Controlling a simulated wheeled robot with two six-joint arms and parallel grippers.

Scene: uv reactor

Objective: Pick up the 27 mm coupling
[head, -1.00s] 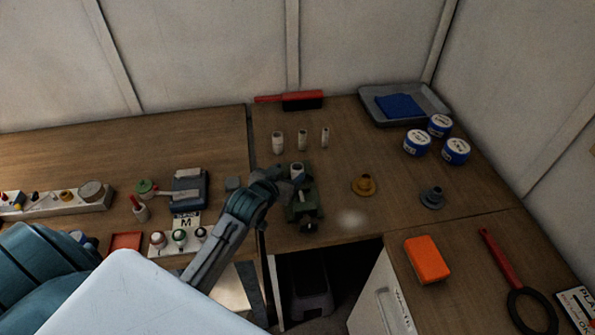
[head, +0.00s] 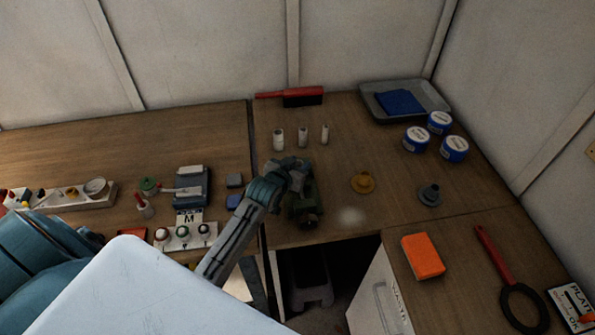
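Two flanged, stepped parts stand on the right bench: a brass-coloured one (head: 362,182) and a dark grey one (head: 430,195). Three pale cylinders of differing widths stand behind, a wide one (head: 279,139), a middle one (head: 303,136) and a narrow one (head: 325,134). No size marking is readable, so I cannot tell which thing is the 27 mm coupling. My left gripper (head: 298,170) is over the back of a dark green fixture (head: 305,206), left of the brass part. Its fingers are too dark and small to read. My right gripper is not in view.
A grey tray (head: 440,101) with a blue cloth and several blue-and-white tins (head: 417,139) are at the back right. A red-handled brush (head: 303,96) lies by the wall. An orange block (head: 423,256) and a magnifier-like tool (head: 523,307) lie at front right.

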